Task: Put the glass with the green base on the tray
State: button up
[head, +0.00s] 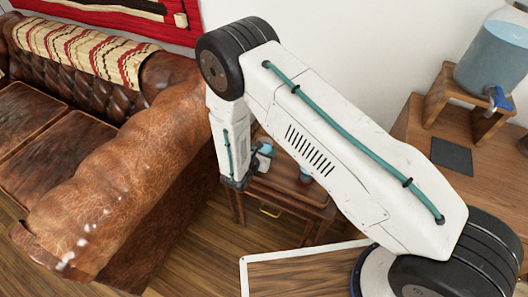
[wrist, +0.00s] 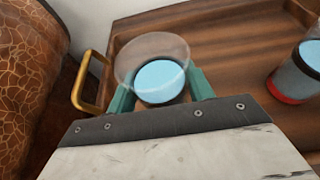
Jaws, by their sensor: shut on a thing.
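My gripper (wrist: 161,92) is shut on a clear-rimmed glass (wrist: 150,47), one teal finger on each side. I look down into the glass and see a light blue disc inside; the colour of its base is hidden. A wooden tray (wrist: 235,40) with a raised rim and a brass handle (wrist: 92,82) lies below. The held glass is over the tray's handle end; I cannot tell whether it touches the tray. In the head view, my gripper (head: 248,170) is partly hidden by my arm, beside a small wooden table (head: 290,198).
A second glass with a red base (wrist: 290,88) stands on the wood to the right of the held one. A brown leather sofa (head: 130,180) is close on the left. A blue-filled dispenser (head: 492,55) stands on a wooden stand at the right.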

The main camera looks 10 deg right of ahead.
jog(key=shift+f, duration=0.5)
jog(key=shift+f, duration=0.1)
jog(key=o, duration=1.3)
jog(key=v, duration=1.2)
